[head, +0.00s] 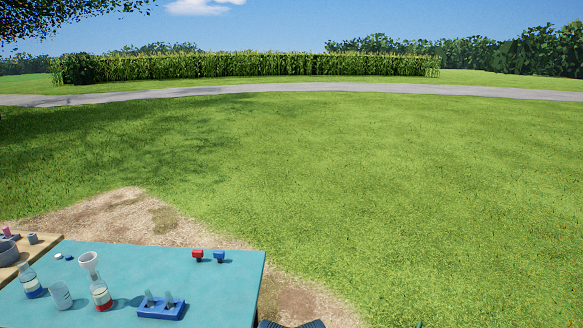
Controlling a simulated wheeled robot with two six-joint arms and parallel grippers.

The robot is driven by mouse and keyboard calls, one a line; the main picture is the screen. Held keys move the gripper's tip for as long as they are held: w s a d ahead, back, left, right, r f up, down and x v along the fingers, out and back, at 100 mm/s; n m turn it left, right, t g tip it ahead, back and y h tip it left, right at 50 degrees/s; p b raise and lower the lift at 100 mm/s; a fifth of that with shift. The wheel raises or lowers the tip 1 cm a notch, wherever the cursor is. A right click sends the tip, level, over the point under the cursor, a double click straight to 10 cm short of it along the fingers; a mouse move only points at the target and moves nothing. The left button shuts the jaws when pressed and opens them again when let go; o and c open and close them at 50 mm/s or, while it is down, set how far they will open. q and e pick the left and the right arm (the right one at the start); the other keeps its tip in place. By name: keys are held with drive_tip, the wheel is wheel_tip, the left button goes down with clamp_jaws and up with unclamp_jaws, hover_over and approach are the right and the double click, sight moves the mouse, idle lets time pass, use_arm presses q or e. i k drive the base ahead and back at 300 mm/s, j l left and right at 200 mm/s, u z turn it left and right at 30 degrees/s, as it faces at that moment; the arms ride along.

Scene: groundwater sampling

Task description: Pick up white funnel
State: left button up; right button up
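The white funnel (88,261) is at the left of the teal table in the head view. It appears to sit upright in the mouth of a clear bottle (101,295) with a pale label and a red bottom. The bottle hides the funnel's lower end, if it reaches inside. I cannot make out either of my grippers in the head view.
The teal table (225,290) also holds a blue-bottomed bottle (31,282), a clear beaker (60,296), a blue rack (161,311) with vials, and red (197,254) and blue (219,255) pieces. A wooden surface (52,239) adjoins at left. Grass lies beyond.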

sight(89, 261)
drive_tip(key=u, duration=1.4)
